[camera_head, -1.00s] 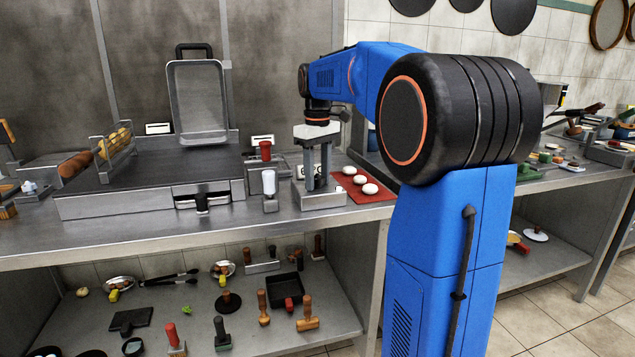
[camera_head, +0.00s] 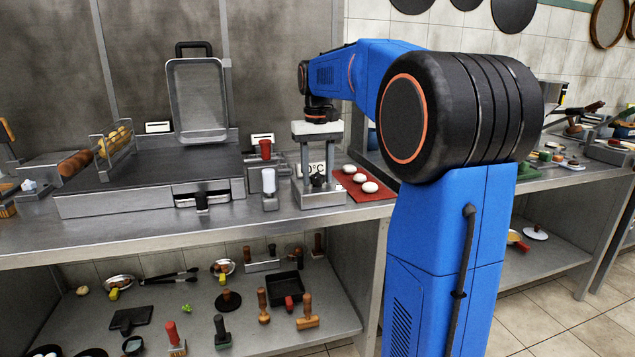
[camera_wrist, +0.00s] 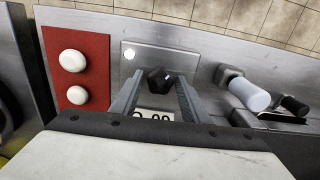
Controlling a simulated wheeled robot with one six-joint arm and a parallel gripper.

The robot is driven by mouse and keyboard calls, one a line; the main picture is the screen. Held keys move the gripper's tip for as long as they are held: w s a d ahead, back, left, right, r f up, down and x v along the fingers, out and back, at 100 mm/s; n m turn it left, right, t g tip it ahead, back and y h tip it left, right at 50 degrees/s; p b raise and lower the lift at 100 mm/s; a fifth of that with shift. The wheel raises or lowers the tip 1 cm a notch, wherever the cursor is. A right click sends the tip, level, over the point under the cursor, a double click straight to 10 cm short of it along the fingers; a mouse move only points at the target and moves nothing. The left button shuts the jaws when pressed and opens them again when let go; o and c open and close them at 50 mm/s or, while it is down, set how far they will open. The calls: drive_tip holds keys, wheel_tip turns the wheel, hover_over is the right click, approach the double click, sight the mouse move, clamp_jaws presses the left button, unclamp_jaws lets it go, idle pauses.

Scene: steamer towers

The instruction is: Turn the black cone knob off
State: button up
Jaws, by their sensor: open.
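My gripper (camera_head: 317,183) points down over the box and is open, one finger on each side of the knob. In the wrist view my gripper (camera_wrist: 158,92) has gaps between the fingers and the knob. A display (camera_wrist: 153,116) with digits is partly hidden by my gripper.
A red mat (camera_head: 363,190) with white round pieces lies to the right of the box. A white-handled lever (camera_head: 268,183) and a red-topped one (camera_head: 265,150) stand to the left. A wide griddle (camera_head: 140,170) fills the counter further left.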

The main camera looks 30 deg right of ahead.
drive_tip(key=m, duration=0.4)
drive_tip(key=shift+m, duration=1)
drive_tip(key=m, duration=0.6)
drive_tip(key=shift+m, duration=0.8)
drive_tip(key=m, duration=0.4)
